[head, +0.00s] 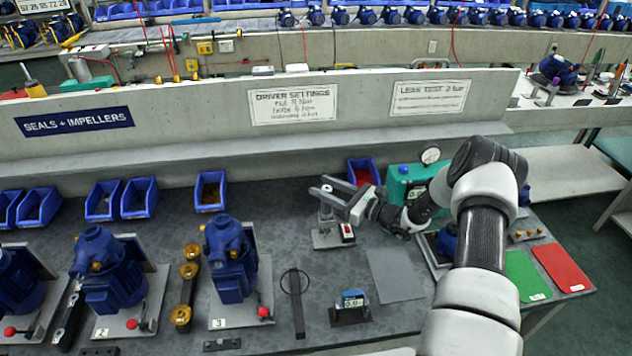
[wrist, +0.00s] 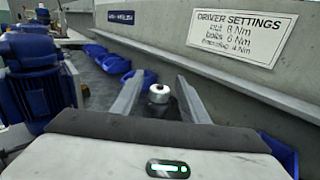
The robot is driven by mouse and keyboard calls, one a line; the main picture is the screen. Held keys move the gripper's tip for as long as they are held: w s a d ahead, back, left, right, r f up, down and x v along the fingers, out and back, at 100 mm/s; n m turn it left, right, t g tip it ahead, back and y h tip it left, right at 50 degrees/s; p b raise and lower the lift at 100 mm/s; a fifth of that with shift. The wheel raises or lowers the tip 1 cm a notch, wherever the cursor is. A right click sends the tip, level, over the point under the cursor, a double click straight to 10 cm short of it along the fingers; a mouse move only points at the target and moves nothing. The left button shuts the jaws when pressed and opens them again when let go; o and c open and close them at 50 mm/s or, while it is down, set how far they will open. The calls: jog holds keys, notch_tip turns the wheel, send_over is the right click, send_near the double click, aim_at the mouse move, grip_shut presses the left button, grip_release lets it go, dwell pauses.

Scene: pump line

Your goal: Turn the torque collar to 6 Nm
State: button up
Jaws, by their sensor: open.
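My gripper (head: 322,188) is open, its two fingers level, above a small stand (head: 326,240) on the grey bench. An upright grey cylinder (head: 326,213) rises from this stand, apparently the driver with the torque collar. In the wrist view a round silver knob (wrist: 158,93) with a dark centre shows between the fingers (wrist: 159,80), with gaps on both sides. I cannot tell whether either finger touches it. The collar's scale and setting cannot be read. A sign (wrist: 239,36) reads "Driver settings", with a 6 Nm line.
Blue pumps (head: 230,262) on plates stand at left. Blue bins (head: 210,190) line the back below the wall. A grey mat (head: 395,275) lies clear at front.

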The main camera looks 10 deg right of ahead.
jog(key=x, duration=0.3)
jog(key=shift+w+a, duration=0.15)
grip_shut()
jog(key=shift+f+b, duration=0.15)
jog(key=shift+b, duration=0.25)
